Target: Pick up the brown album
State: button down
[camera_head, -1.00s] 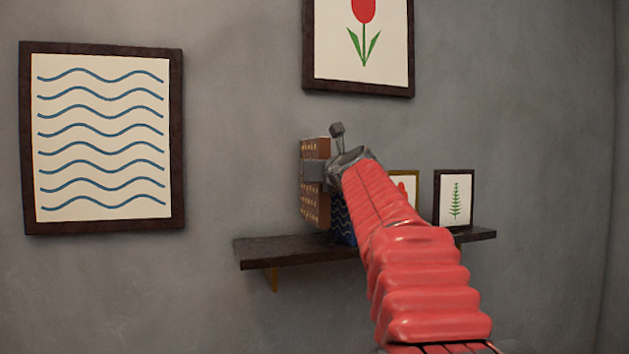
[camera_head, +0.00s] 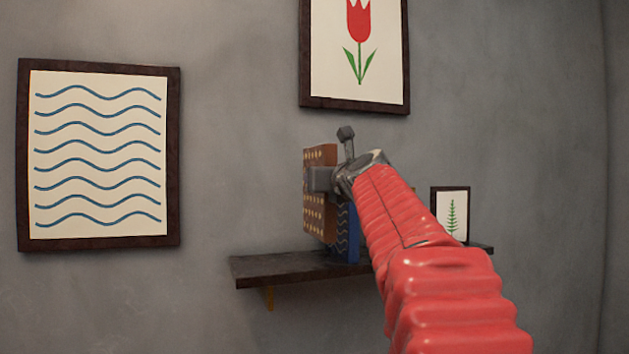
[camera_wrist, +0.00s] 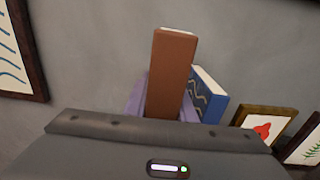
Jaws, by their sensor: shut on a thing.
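The brown album (camera_head: 318,210) has rows of pale dots on its cover and stands upright in my gripper (camera_head: 322,179), above the left part of the shelf. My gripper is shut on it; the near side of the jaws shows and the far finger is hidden. In the wrist view the brown album (camera_wrist: 172,75) rises upright beyond the grey gripper body, its spine facing the camera. Its lower end is hidden there by the gripper body.
A blue book with wavy lines (camera_head: 347,235) stands on the dark wall shelf (camera_head: 285,268), just right of the album. A small fern picture (camera_head: 451,212) stands further right. Framed wave (camera_head: 98,155) and tulip (camera_head: 355,55) pictures hang on the wall.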

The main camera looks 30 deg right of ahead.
jog(key=v, duration=1.4)
